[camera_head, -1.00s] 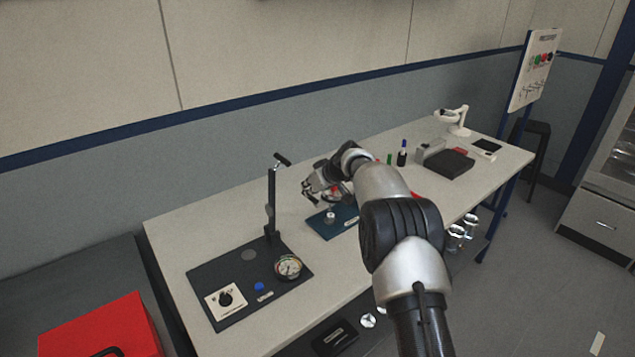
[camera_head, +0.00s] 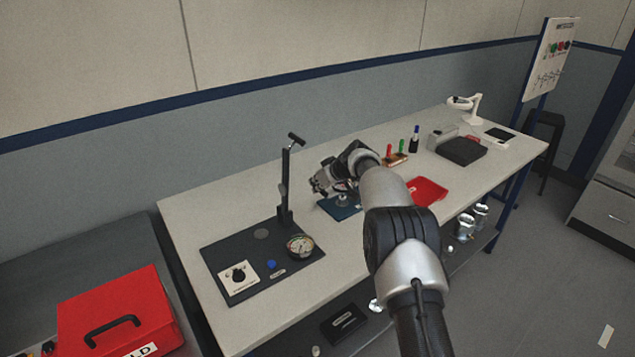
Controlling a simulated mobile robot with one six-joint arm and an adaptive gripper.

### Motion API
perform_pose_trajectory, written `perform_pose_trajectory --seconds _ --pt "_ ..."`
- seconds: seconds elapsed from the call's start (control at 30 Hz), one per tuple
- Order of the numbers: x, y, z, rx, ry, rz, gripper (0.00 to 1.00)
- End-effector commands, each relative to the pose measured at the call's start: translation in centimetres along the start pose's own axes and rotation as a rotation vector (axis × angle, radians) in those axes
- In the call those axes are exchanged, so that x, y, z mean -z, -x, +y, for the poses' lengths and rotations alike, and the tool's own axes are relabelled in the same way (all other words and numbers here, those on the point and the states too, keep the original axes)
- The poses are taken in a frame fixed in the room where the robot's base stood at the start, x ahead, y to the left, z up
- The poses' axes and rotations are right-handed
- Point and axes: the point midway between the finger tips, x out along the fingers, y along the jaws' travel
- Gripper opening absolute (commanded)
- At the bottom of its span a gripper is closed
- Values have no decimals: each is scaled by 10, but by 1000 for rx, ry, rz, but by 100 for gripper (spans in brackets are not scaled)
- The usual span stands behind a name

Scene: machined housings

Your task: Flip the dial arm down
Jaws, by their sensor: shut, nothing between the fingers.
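My gripper (camera_head: 322,184) is at the end of my arm, over the small blue plate (camera_head: 326,206) at the middle of the bench. Its fingers are shut with nothing seen between them, and they are small in this view. A small metal part (camera_head: 342,199) stands on the blue plate just under my gripper; my wrist hides much of it. I cannot make out a dial arm there. To the left, a dark base plate (camera_head: 236,296) carries an upright black post (camera_head: 285,185) with a short tilted bar on top and a round gauge (camera_head: 300,246).
The dark plate also holds a white panel with a black knob (camera_head: 239,275) and a blue button (camera_head: 271,264). A red tray (camera_head: 430,191), markers (camera_head: 414,140) and a black box (camera_head: 461,151) lie right of my arm. A red case (camera_head: 115,310) is at lower left.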

Motion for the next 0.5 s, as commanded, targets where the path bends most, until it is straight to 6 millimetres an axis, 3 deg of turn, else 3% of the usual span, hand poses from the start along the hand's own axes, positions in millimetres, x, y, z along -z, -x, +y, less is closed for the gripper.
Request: perform_pose_trajectory --seconds 0.03,0.13,0.37,0.5 --pt "-6 -2 2 -1 -3 -9 0" --pt "1 4 0 -3 -1 -4 0" --pt "38 34 -17 -5 2 6 0" --pt "33 54 -18 -6 -2 5 0"
